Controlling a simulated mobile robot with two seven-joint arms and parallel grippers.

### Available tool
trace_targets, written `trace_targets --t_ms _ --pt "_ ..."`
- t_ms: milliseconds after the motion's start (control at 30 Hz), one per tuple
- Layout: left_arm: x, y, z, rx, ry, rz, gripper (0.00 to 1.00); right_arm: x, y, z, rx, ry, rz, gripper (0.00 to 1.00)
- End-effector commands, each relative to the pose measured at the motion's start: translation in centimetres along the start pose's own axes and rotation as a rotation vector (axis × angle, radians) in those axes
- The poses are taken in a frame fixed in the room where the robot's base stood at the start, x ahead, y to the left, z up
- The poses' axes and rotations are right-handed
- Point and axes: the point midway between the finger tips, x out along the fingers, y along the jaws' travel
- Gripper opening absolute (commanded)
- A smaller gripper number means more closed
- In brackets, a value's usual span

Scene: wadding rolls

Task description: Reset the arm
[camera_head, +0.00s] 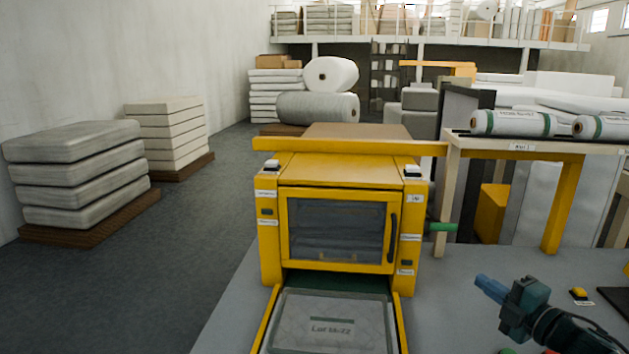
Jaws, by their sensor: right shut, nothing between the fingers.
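My right gripper (491,289) reaches in from the lower right, with blue fingers pointing left and a dark arm behind it. Its fingers are together and hold nothing. It is over the grey table (462,275), to the right of the yellow machine (340,172), and apart from it. My left arm and gripper are not in view.
A tray with a flat pack labelled "Lot 14-72" (333,325) extends from the machine's front. A green handle (440,227) juts from its right side. A yellow button (579,294) sits on the table right of my gripper. White rolls (513,123) lie on a stand behind.

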Motion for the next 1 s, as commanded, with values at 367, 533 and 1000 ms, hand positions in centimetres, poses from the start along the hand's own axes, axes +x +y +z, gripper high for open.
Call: trace_targets --t_ms 367,533,1000 --pt "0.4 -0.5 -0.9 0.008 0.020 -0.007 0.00 -4.0 -13.2 -14.7 0.667 -0.318 -0.300 0.00" --pt "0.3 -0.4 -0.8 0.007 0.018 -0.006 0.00 -10.3 -16.6 -19.1 0.968 -0.573 -0.459 0.00" --pt "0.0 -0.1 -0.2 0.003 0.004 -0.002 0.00 -23.4 -18.7 -24.6 1.354 -1.055 -0.701 0.00"
